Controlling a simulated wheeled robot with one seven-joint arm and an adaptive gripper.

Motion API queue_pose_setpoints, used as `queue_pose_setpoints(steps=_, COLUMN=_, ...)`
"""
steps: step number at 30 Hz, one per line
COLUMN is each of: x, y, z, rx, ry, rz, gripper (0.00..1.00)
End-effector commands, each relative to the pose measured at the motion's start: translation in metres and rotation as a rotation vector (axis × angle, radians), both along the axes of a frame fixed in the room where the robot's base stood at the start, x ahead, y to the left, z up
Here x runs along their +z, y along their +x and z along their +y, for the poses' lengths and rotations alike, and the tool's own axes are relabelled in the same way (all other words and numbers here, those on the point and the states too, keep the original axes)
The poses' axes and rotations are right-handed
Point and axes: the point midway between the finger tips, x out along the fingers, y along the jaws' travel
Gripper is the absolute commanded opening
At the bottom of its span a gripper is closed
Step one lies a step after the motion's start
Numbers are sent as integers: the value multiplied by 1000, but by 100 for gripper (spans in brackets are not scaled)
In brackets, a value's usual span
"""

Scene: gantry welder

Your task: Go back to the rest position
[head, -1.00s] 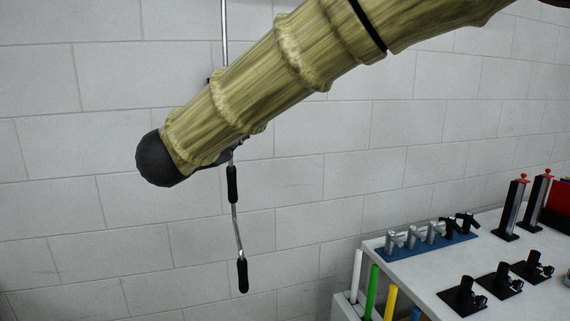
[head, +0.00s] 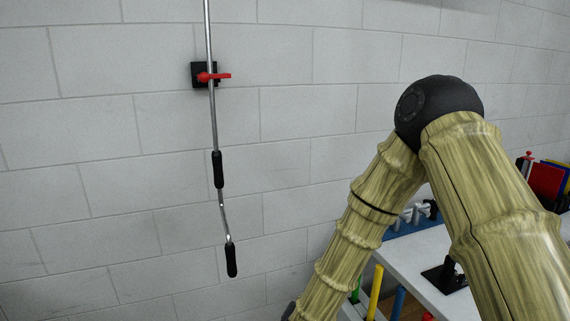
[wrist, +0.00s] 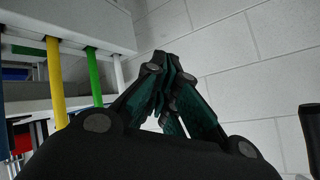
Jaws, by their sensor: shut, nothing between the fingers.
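My gripper (wrist: 166,72) shows in the wrist view with its dark, teal-padded fingers closed together and nothing between them. It points toward the pale block wall. In the head view my bamboo-patterned arm is bent at a black joint on the right, and its lower link runs down out of the bottom edge. The gripper itself is not visible there.
A metal crank rod (head: 213,115) with black grips hangs along the wall (head: 110,130), left of my arm. A red lever (head: 212,76) on a black plate is behind it. A white workbench (head: 425,265) is partly hidden behind my arm. Yellow (wrist: 56,85) and green (wrist: 94,77) poles stand left of the gripper.

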Motion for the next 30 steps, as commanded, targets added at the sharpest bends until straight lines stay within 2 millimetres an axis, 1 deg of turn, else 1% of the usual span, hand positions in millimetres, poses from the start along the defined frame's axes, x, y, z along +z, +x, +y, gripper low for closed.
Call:
queue_pose_setpoints(steps=1, x=-26, y=-17, z=-12, rx=25, ry=-23, rz=50, gripper=0)
queue_pose_setpoints(steps=2, x=-39, y=-27, z=-17, rx=42, ry=-35, rz=76, gripper=0)
queue_pose_setpoints(steps=3, x=-56, y=-40, z=-26, rx=63, ry=-52, rz=112, gripper=0)
queue_pose_setpoints(steps=5, x=-80, y=-61, z=-39, rx=95, ry=-74, rz=166, gripper=0)
queue_pose_setpoints(steps=6, x=-96, y=-76, z=-46, rx=115, ry=-88, rz=204, gripper=0)
queue_pose_setpoints(steps=8, x=-118, y=-100, z=-59, rx=148, ry=-108, rz=260, gripper=0)
queue_pose_setpoints(steps=9, x=-132, y=-116, z=-68, rx=171, ry=-122, rz=299, gripper=0)
queue_pose_setpoints(steps=11, x=-151, y=-142, z=-81, rx=202, ry=-139, rz=357, gripper=0)
queue_pose_setpoints(steps=12, x=-163, y=-160, z=-89, rx=225, ry=-149, rz=395, gripper=0)
queue_pose_setpoints(steps=14, x=-180, y=-188, z=-102, rx=258, ry=-164, rz=456, gripper=0)
queue_pose_setpoints(steps=15, x=-190, y=-206, z=-110, rx=280, ry=-174, rz=496, gripper=0)
queue_pose_setpoints(steps=17, x=-204, y=-236, z=-123, rx=313, ry=-186, rz=557, gripper=0)
queue_pose_setpoints(steps=18, x=-212, y=-255, z=-131, rx=334, ry=-193, rz=598, gripper=0)
queue_pose_setpoints(steps=19, x=-218, y=-270, z=-138, rx=352, ry=-198, rz=628, gripper=0)
queue_pose_setpoints(steps=21, x=-228, y=-304, z=-152, rx=389, ry=-207, rz=698, gripper=0)
queue_pose_setpoints(steps=24, x=-237, y=-347, z=-168, rx=436, ry=-215, rz=783, gripper=0)
queue_pose_setpoints(steps=27, x=-241, y=-378, z=-180, rx=469, ry=-218, rz=846, gripper=0)
queue_pose_setpoints(steps=30, x=-242, y=-396, z=-187, rx=489, ry=-220, rz=883, gripper=0)
